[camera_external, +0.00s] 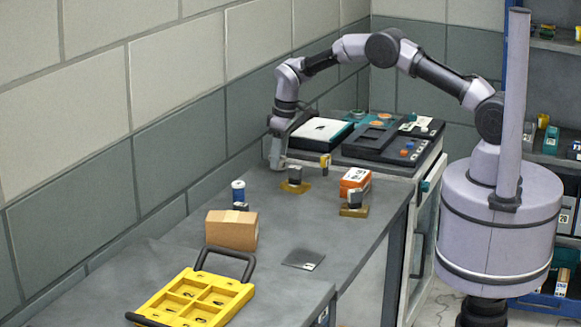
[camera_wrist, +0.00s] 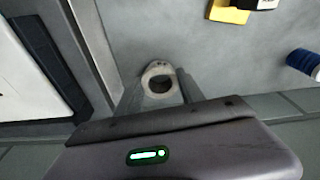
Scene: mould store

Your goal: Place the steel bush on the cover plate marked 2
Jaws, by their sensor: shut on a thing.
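My gripper (camera_external: 277,164) is at the back of the bench near the wall, low over the top. In the wrist view my gripper (camera_wrist: 160,88) is shut on the steel bush (camera_wrist: 157,71), a grey ring with a dark hole. The bush cannot be made out in the external view. A flat dark grey plate (camera_external: 299,260) with a white mark lies on the bench front, well away from the gripper; its number is too small to read. Whether the bush touches the bench is unclear.
An orange box (camera_external: 354,179), blue spool (camera_external: 238,191), cardboard box (camera_external: 231,231) and yellow tray (camera_external: 240,291) stand on the bench. Bench around the dark plate is clear.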

